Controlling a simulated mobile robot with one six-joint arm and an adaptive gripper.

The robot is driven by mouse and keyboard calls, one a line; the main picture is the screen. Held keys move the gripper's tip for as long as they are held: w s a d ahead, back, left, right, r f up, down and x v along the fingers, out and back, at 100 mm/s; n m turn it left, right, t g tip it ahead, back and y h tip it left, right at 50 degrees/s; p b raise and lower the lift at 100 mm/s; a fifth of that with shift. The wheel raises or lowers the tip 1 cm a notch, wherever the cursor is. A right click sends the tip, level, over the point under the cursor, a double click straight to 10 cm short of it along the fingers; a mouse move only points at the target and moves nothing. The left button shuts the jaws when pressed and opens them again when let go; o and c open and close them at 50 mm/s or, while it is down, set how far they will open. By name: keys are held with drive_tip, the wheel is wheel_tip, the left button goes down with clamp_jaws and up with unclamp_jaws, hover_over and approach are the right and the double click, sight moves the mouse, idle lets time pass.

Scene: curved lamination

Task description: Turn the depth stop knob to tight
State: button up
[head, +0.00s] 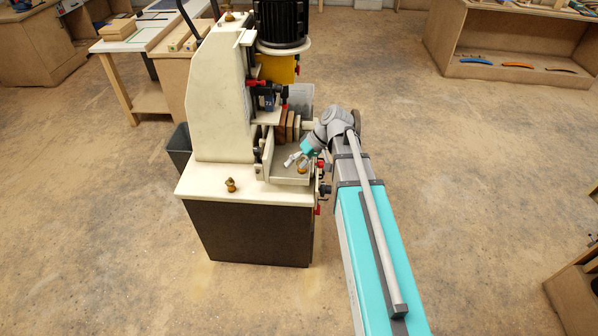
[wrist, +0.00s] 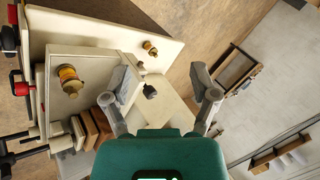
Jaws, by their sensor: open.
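A small black knob (wrist: 149,91) shows between my fingertips in the wrist view, at the edge of the cream machine; it looks like the depth stop knob, but no label is readable. My gripper (wrist: 160,96) is open, its grey fingers to the left and right of that knob with visible gaps. I cannot tell how far beyond the fingertips the knob lies. In the head view my gripper (head: 292,160) is over the front tray of the cream machine (head: 222,100). The black knob cannot be made out there.
A brass knob (head: 231,185) stands on the machine's front ledge. Another brass knob (wrist: 70,80) is left of my gripper in the wrist view. Wooden blocks (head: 290,127) stand behind the tray. A black motor (head: 281,22) rises above.

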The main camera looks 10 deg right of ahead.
drive_tip(key=shift+s+a+f+h, duration=0.1)
drive_tip(key=shift+s+f+h, duration=0.1)
drive_tip(key=shift+s, duration=0.4)
drive_tip(key=shift+s+f+h, duration=0.1)
drive_tip(key=shift+s+h, duration=0.1)
drive_tip(key=shift+s, duration=0.35)
drive_tip(key=s+d+m+h+p, duration=0.1)
drive_tip(key=s+m+h+p, duration=0.2)
drive_tip(key=s+h, duration=0.3)
drive_tip(key=s, duration=0.3)
drive_tip(key=shift+s+g+h, duration=0.3)
drive_tip(key=shift+s, duration=0.05)
